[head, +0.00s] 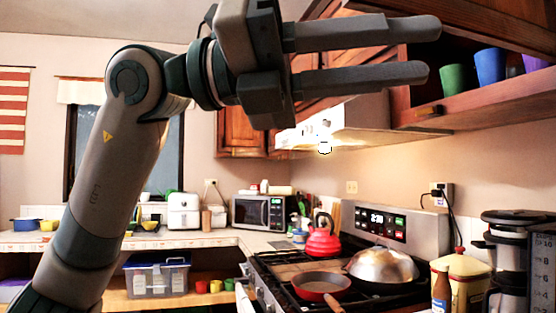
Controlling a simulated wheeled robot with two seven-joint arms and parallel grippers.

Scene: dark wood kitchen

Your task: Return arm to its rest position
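My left arm rises from the lower left and bends at its elbow near the top. My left gripper (425,52) points right, high above the stove and in front of the wall cabinets. Its two long grey fingers lie one above the other with a narrow gap between them. I see nothing held in the gap. My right gripper is not in the head view.
An open cabinet shelf (490,101) with a green cup (453,79) and a blue cup (490,67) is at the upper right. Below are the range hood (360,125), a red pan (322,285), a domed lid (382,265) and a red kettle (321,240).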

